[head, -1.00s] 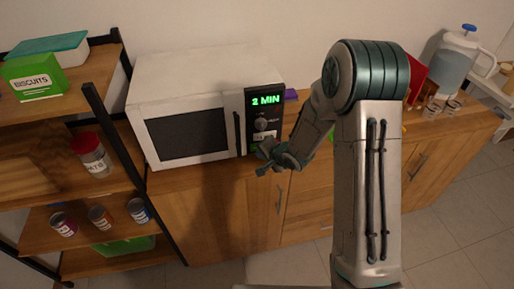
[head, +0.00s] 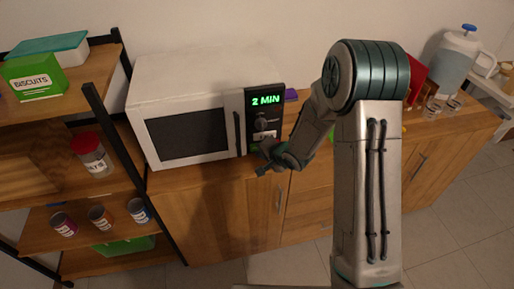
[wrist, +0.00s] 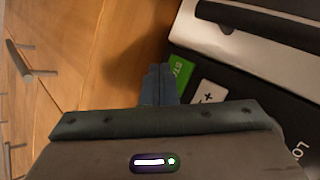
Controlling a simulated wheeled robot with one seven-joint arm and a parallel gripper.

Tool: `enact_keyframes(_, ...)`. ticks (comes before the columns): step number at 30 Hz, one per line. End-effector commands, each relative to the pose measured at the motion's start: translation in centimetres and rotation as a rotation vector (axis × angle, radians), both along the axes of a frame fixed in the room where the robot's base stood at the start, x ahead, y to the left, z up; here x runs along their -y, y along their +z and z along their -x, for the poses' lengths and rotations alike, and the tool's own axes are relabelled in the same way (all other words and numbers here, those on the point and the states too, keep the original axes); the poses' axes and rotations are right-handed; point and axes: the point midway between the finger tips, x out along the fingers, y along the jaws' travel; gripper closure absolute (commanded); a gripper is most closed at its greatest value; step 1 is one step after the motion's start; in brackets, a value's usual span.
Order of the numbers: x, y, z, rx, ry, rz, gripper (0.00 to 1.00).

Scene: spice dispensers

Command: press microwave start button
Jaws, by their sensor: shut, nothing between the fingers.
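The white microwave (head: 180,85) stands on the wooden counter with its door shut and its display (head: 265,100) reading "2 MIN" in green. Its dark control panel has a dial, a white key (head: 265,134) and, low down, the green start button (head: 254,147). In the wrist view the green button (wrist: 183,70) is partly hidden behind my fingers, with a white "+" key (wrist: 207,99) beside it. My gripper (wrist: 158,72) is shut and empty, its tips at the button's left edge. I cannot tell whether they touch. In the head view my gripper (head: 266,146) is at the panel's lower part.
A shelf (head: 70,80) with a biscuits box (head: 38,80), jars and cans stands at the left. A purple item (head: 291,95) lies right of the microwave. A jug (head: 458,58) and small jars stand at the counter's far right. The floor in front is clear.

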Motion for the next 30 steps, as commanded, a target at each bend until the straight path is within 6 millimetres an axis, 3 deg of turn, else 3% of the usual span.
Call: enact_keyframes(30, -0.24, 0.02, -0.83, 0.0, 0.0, 0.0, 1.0)
